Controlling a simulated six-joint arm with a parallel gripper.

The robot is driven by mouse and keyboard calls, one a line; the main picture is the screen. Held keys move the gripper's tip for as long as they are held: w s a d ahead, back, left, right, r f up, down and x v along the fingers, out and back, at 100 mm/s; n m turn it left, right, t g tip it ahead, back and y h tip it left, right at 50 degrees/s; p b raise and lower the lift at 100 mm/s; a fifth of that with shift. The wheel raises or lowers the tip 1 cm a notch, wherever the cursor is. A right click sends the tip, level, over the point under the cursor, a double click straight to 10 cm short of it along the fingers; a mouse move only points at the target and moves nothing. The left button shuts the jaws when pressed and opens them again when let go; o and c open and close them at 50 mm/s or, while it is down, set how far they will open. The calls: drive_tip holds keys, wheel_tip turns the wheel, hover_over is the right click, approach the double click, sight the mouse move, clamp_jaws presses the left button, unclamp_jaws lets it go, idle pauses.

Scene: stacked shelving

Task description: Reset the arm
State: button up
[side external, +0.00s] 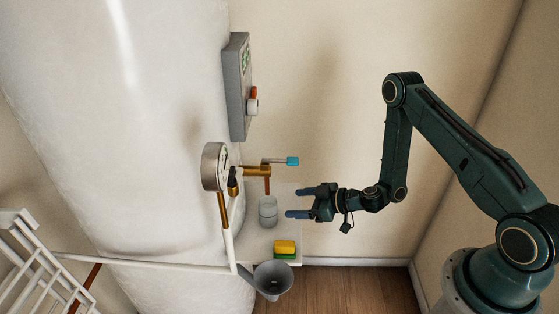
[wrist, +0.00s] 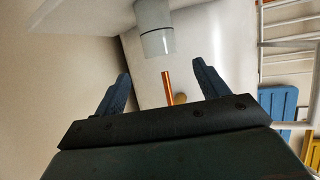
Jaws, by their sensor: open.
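My gripper (side external: 290,202) is open and empty, its two blue fingers pointing left in the side external view. A clear glass (side external: 268,211) stands on a small white shelf (side external: 256,245) just left of the fingertips, with a visible gap. Above the glass is a brass tap with a blue handle (side external: 292,161) and a copper spout. In the wrist view both fingers of my gripper (wrist: 161,70) are spread apart. There a pale grey cup-like shape (wrist: 155,35), which looks like the glass, lies beyond them, and a copper pipe (wrist: 168,88) shows between them.
A large white tank (side external: 150,130) fills the left, with a round gauge (side external: 214,166) and a grey control box (side external: 238,85). A yellow and green sponge (side external: 285,246) lies on the shelf, above a grey funnel (side external: 272,279). A white rack (side external: 30,260) stands lower left. Free room lies right of the shelf.

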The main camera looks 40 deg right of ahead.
sight(289, 159)
drive_tip(key=shift+r, duration=0.1)
idle(0.3)
drive_tip(key=w+r+n, duration=0.1)
drive_tip(key=r, duration=0.3)
drive_tip(key=w+r+n+g, duration=0.1)
drive_tip(key=w+r, duration=0.1)
drive_tip(key=r, duration=0.3)
drive_tip(key=w+r+g+y, duration=0.1)
drive_tip(key=w+r, duration=0.1)
drive_tip(key=r, duration=0.3)
drive_tip(key=shift+d+r+n, duration=0.1)
drive_tip(key=shift+n, duration=0.3)
drive_tip(key=s+r+m+g+h, duration=0.1)
drive_tip(key=s+r+h, duration=0.15)
drive_tip(key=r, duration=0.65)
drive_tip(key=s+r+m+h, duration=0.1)
drive_tip(key=s+r, duration=0.3)
drive_tip(key=r, duration=0.5)
drive_tip(key=s+d+r+m+g+h, duration=0.1)
drive_tip(key=s+m, duration=0.5)
drive_tip(key=s, duration=2.1)
drive_tip(key=r+g+h, duration=0.1)
drive_tip(key=g+h, duration=0.1)
drive_tip(key=shift+s+d+g+h, duration=0.15)
drive_tip(key=shift+g+h, duration=0.15)
drive_tip(key=shift+h, duration=0.05)
